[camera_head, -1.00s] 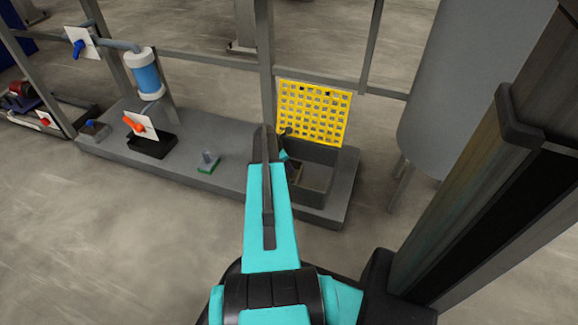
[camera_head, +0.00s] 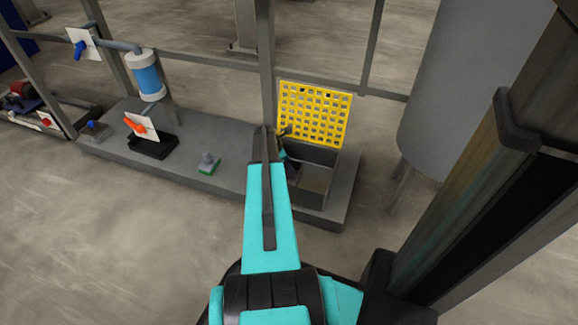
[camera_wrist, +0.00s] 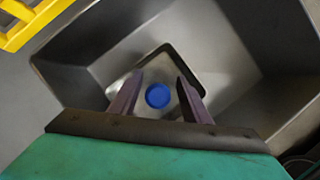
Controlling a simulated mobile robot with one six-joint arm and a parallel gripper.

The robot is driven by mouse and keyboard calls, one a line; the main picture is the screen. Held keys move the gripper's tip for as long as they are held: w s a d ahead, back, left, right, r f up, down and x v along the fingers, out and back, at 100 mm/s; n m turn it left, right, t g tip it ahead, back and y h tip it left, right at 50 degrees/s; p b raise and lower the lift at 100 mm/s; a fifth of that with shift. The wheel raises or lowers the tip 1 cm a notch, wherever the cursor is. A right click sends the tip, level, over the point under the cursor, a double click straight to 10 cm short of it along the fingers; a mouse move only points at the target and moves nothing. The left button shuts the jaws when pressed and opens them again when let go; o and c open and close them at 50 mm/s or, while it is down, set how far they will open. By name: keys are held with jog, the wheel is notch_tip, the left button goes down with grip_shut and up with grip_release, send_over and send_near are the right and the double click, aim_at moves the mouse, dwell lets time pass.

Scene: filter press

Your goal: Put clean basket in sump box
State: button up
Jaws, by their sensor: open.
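The sump box (camera_head: 318,156) is a grey open box at the right end of the grey platform. In the wrist view I look down into the sump box (camera_wrist: 95,55). My gripper (camera_wrist: 161,77) is over or inside it with two fingers apart. A round blue knob (camera_wrist: 158,95) shows between the fingers, with a visible gap on each side. It lies within a dark-rimmed, pale-floored square (camera_wrist: 190,62) on the box floor. This may be the clean basket, but I cannot tell. In the head view my arm hides most of the gripper.
A yellow perforated grate (camera_head: 314,112) stands upright behind the box. On the platform are a green-based block with a grey post (camera_head: 208,162) and a black tray (camera_head: 153,147) with an orange-handled valve (camera_head: 139,125). A large grey tank (camera_head: 460,90) stands at right.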

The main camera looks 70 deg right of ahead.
jog(key=p+v, duration=0.4)
jog(key=v, duration=0.7)
dwell(0.6)
